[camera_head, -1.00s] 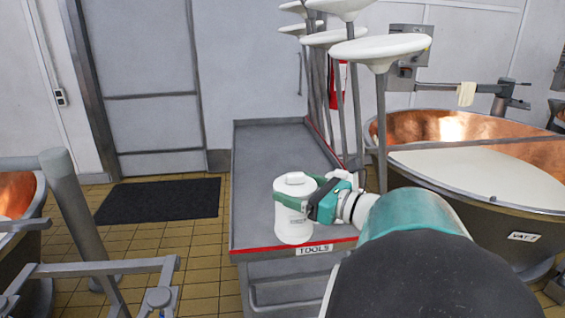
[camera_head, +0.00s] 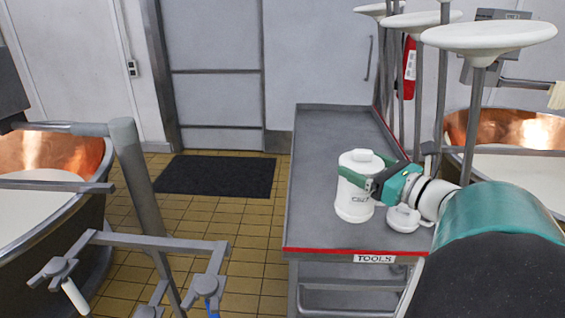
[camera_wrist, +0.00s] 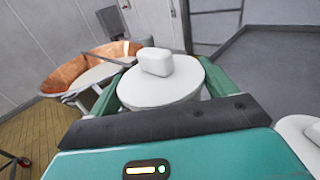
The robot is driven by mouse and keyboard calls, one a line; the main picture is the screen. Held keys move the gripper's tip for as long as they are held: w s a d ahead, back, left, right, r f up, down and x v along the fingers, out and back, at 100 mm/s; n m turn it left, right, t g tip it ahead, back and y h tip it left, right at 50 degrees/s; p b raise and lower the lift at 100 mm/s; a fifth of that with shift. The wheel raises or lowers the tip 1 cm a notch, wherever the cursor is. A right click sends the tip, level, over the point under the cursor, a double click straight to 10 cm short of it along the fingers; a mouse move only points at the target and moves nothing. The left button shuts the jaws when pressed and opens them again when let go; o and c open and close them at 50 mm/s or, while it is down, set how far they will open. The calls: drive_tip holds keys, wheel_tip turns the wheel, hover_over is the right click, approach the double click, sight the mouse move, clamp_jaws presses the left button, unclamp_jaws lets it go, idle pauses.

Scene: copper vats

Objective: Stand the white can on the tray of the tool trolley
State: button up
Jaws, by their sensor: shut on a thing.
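The white can (camera_head: 355,202) is upright at the near end of the tool trolley's grey tray (camera_head: 318,160). My gripper (camera_head: 358,176) is shut on the can, with green fingers on both sides of its upper body. In the wrist view the can's lid and knob (camera_wrist: 155,62) show between the fingers. In the head view the can's base is over the tray surface; I cannot tell for sure whether it touches it.
A white lidded object (camera_head: 403,220) sits on the tray just right of the can. White disc-topped poles (camera_head: 487,36) rise along the trolley's right side. Copper vats stand left (camera_head: 60,153) and right (camera_head: 515,130). The tray's far part is clear.

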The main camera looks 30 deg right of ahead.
drive_tip(key=w+d+f, duration=0.2)
drive_tip(key=w+f, duration=0.6)
drive_tip(key=f, duration=0.2)
drive_tip(key=shift+w+d+f, duration=0.25)
drive_tip(key=shift+w+f, duration=0.15)
drive_tip(key=shift+f, duration=0.1)
drive_tip(key=o, duration=1.2)
drive_tip(key=shift+f, duration=0.1)
drive_tip(key=s, duration=0.4)
drive_tip(key=s+d, duration=0.1)
drive_tip(key=s, duration=0.3)
drive_tip(key=s+d, duration=0.1)
drive_tip(key=s, duration=0.2)
drive_tip(key=shift+s+d, duration=0.1)
drive_tip(key=shift+s, duration=0.3)
